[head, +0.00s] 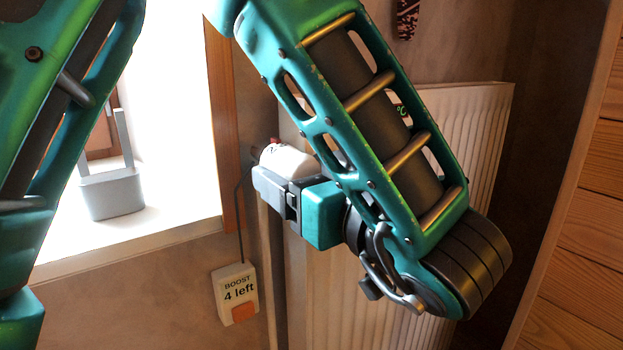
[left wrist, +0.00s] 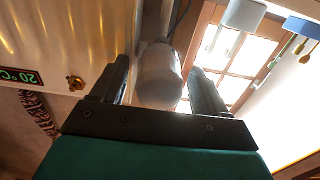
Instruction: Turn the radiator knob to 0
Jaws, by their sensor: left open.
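The white radiator knob (head: 290,160) sits at the upper left corner of the radiator (head: 468,112). In the head view my left gripper (head: 272,176) is at the knob and hides its lower part. In the left wrist view the rounded white knob (left wrist: 158,76) lies between the two dark fingers of my left gripper (left wrist: 158,92). The fingers are open, with a gap visible on each side of the knob. The knob's scale and setting cannot be read. My right gripper is not in view.
A grey container (head: 112,193) stands on the bright windowsill at left. Wood panelling (head: 570,240) borders the right. A 20 °C display (left wrist: 20,75) shows on the radiator in the wrist view.

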